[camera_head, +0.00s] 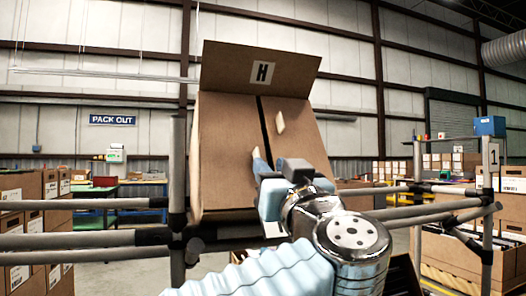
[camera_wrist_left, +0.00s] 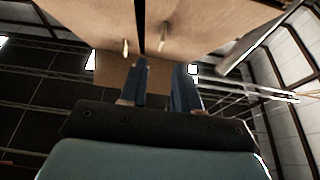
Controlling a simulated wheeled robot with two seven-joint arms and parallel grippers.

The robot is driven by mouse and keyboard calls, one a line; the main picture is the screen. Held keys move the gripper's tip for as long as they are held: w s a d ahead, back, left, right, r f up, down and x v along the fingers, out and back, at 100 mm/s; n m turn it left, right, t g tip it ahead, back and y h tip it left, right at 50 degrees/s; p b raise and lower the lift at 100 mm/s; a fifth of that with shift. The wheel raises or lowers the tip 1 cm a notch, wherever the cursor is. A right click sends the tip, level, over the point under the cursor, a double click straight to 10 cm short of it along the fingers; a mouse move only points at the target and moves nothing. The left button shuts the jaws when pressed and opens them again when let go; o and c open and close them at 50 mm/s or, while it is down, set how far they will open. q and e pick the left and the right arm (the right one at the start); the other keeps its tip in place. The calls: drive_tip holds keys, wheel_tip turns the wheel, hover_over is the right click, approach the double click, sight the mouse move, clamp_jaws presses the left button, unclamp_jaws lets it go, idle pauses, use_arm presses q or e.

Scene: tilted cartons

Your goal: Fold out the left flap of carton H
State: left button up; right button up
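Carton H (camera_head: 225,150) stands tilted toward me, with its flap marked H (camera_head: 225,68) raised at the top. Its left flap (camera_head: 222,125) and right flap (camera_head: 300,140) lie closed, with a dark gap between them. A pale tab (camera_head: 280,122) sticks out of the right flap; another pale piece (camera_head: 256,153), apparently the left flap's tab, shows at a fingertip. My left gripper (camera_head: 268,165) is in front of the carton. In the left wrist view its two blue fingers (camera_wrist_left: 160,82) are apart and empty, short of two pale tabs. Right gripper is out of view.
Grey rack rails (camera_head: 90,240) run left of the carton, and more rails (camera_head: 430,212) run to its right. Stacked cartons (camera_head: 22,215) stand at far left, others (camera_head: 450,255) at the right.

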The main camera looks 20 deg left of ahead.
sight(258, 152)
use_arm(q)
drive_tip(key=p+x, duration=0.1)
drive_tip(key=x, duration=0.6)
drive_tip(key=shift+w+a+r, duration=0.1)
drive_tip(key=shift+w+a, duration=0.05)
clamp_jaws()
idle(1.2)
